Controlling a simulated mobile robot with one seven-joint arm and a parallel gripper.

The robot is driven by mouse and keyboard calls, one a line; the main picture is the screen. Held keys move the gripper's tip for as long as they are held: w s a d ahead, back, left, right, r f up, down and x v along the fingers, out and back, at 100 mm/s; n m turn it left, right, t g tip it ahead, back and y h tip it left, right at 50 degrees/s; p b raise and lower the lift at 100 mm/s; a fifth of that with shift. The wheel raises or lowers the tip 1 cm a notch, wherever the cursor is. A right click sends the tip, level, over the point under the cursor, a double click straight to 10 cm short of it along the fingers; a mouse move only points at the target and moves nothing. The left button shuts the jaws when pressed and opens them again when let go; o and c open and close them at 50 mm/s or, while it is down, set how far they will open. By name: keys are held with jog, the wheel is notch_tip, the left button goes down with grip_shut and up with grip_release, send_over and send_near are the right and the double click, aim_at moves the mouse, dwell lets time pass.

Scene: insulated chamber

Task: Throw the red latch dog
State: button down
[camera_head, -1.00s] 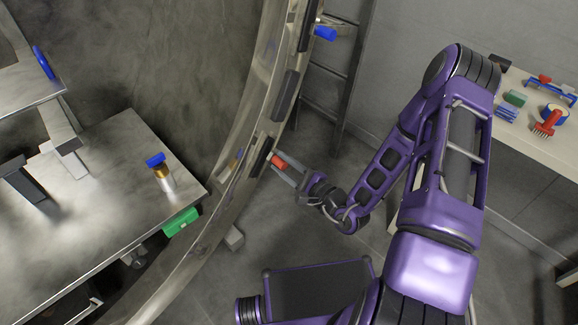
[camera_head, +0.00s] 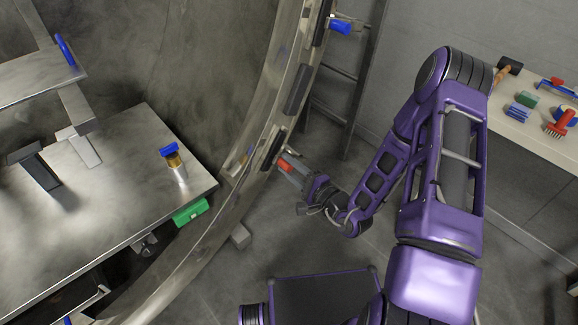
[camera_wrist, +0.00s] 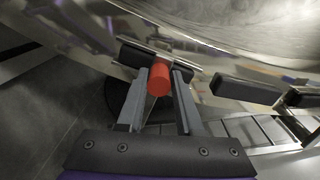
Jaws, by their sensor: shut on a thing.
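The red latch dog (camera_head: 285,164) sits on the dark block at the rim of the round steel chamber opening, in the middle of the head view. My gripper (camera_head: 290,168) reaches it from the lower right. In the wrist view the red cylindrical handle (camera_wrist: 158,79) lies between the two grey fingers of my gripper (camera_wrist: 160,88), which is shut on it.
Inside the chamber, a steel table (camera_head: 110,215) holds a blue-topped bottle (camera_head: 175,160); a green box (camera_head: 190,212) is at its edge. A ladder (camera_head: 345,85) stands behind the rim. A workbench (camera_head: 545,145) with tools, including a red brush (camera_head: 560,123), is at right.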

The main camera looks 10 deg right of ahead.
jog(key=c, duration=0.6)
grip_release()
jog(key=shift+s+a+f, duration=0.1)
jog(key=shift+a+f, duration=0.05)
jog(key=v, duration=1.7)
jog(key=shift+s+d, duration=0.15)
jog(key=shift+d, duration=0.05)
